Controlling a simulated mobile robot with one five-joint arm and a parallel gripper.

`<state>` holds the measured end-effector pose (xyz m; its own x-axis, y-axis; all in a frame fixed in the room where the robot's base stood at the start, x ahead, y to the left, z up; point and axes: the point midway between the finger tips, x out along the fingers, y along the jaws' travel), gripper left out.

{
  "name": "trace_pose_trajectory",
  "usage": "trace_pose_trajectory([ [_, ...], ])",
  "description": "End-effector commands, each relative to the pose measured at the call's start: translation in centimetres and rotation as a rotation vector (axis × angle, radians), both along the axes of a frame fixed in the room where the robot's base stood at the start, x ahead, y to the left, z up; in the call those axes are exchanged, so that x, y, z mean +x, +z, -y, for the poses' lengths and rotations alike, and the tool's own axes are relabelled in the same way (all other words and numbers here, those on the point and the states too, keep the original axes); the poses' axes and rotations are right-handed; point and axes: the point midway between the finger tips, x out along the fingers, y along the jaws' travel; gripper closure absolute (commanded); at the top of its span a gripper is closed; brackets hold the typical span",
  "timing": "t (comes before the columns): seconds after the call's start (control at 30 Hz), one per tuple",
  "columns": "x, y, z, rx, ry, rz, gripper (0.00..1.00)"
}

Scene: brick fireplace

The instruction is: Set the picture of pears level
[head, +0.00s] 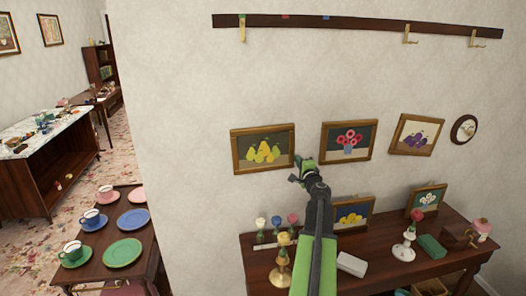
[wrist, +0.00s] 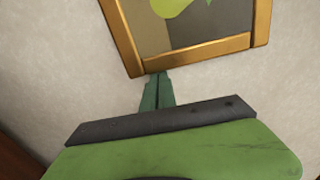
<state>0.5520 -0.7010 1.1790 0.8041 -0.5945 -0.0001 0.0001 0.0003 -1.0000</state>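The picture of pears (head: 263,149) hangs on the wall in a gold-brown wooden frame. In the head view it is tilted a little, its right side higher than its left. My gripper (head: 297,176) is at its lower right corner. In the wrist view the frame (wrist: 210,52) fills the upper middle, with part of a green-yellow pear showing. The two teal fingers of my gripper (wrist: 157,90) are together, with nothing seen between them. Their tips are right at a corner of the frame; I cannot tell whether they touch it.
A flower picture (head: 348,139) and a plum picture (head: 411,134) hang to the right, beside a round frame (head: 464,129). Below, a dark table (head: 385,252) holds candlesticks, small flowers and two more pictures. A hook rail (head: 340,23) runs above. The wall left of the pears is bare.

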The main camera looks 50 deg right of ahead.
Motion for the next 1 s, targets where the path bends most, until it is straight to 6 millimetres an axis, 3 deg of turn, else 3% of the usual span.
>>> trace_pose_trajectory([
  [0.37, 0.2, 0.0, -0.3, 0.0, 0.002, 0.0, 1.0],
  [1.0, -1.0, 0.0, 1.3, 0.0, 0.001, 0.0, 1.0],
])
